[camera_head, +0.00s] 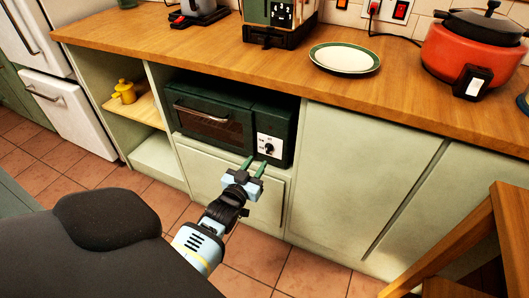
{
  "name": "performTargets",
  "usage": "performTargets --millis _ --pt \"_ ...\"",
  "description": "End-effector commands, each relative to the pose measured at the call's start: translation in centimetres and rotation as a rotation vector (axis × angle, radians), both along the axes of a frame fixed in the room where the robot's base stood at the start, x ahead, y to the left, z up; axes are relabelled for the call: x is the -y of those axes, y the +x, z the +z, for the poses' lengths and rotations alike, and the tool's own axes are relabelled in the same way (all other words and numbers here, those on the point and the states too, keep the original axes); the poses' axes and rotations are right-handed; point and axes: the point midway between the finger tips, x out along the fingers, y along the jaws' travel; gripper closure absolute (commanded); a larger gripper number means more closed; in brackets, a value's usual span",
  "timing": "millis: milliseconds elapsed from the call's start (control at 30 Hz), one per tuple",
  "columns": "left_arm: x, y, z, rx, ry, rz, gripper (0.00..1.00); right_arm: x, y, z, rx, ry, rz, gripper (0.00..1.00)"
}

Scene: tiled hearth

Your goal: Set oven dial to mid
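The dark green oven (215,118) sits in an open bay under the counter, its door with a long handle closed. Its black dial (268,149) is on a white panel at the oven's right side; the markings are too small to read. My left gripper (254,164) is in front of the lower right of the oven, just below the dial. Its two green fingers are apart with nothing visible between them. I cannot tell whether a fingertip touches the oven front. My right gripper is not in view.
The wooden counter (225,40) above holds a plate (344,58) and a red cooker (460,52). A yellow pot (125,91) stands on a shelf at the left. A wooden chair or stool (508,235) is at the lower right. Tiled floor (255,250) shows below.

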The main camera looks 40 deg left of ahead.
Motion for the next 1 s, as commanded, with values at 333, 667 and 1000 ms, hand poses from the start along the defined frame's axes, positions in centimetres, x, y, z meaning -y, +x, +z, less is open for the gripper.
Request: performTargets --millis 333,667,1000 --pt "-1.2 4.9 -0.1 0.000 0.001 -0.001 0.68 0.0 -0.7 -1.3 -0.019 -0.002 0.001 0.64" --pt "-1.6 6.6 0.0 0.000 0.001 -0.001 0.68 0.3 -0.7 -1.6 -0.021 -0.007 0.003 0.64" --pt "-1.6 6.6 0.0 0.000 0.001 -0.001 0.88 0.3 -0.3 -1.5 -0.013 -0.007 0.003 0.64"
